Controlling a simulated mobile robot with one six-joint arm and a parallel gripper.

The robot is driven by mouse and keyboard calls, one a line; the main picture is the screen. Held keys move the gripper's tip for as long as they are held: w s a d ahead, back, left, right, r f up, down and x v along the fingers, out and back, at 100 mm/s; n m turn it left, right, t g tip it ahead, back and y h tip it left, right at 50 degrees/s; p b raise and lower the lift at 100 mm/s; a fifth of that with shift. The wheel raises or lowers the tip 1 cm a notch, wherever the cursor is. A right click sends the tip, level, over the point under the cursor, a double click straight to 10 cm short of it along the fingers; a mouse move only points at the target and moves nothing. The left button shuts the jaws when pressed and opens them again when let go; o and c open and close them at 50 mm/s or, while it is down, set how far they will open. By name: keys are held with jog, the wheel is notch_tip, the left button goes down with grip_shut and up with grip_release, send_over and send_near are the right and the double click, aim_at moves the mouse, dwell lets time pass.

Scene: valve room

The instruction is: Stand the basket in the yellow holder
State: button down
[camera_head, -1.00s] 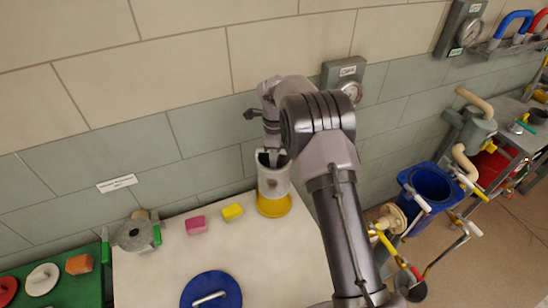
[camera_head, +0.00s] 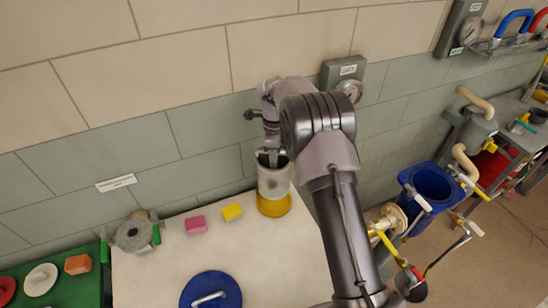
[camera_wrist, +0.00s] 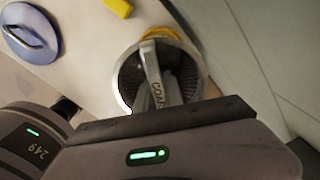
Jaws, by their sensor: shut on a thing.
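The basket (camera_head: 273,181) is a pale metal cylinder in the head view, upright at the back of the white table. The yellow holder (camera_head: 273,207) is around its foot; how deep the basket sits in it is hard to tell. My gripper (camera_head: 269,157) is above the basket, pointing down, and is shut on its top handle. In the wrist view the basket (camera_wrist: 181,73) shows from above as a dark round mesh with a bright rim, its lettered handle bar running to my jaws. A bit of the yellow holder (camera_wrist: 160,33) shows past its rim. My jaw tips are mostly hidden.
A pink block (camera_head: 195,224) and a yellow block (camera_head: 232,212) lie left of the holder. A blue lid with a handle (camera_head: 211,291) lies at the front. The tiled wall (camera_head: 210,160) is close behind. A grey housing (camera_head: 133,234) stands at the left table edge.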

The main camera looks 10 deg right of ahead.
jog(key=shift+f+b, duration=1.35)
jog(key=shift+f, duration=0.6)
jog(key=shift+f+b, duration=0.95)
jog(key=shift+f, duration=0.3)
jog(key=shift+f+b, duration=1.15)
jog(key=shift+f, duration=0.25)
jog(key=c, duration=1)
grip_release()
jog(key=shift+o, duration=0.2)
jog(key=shift+r, duration=0.1)
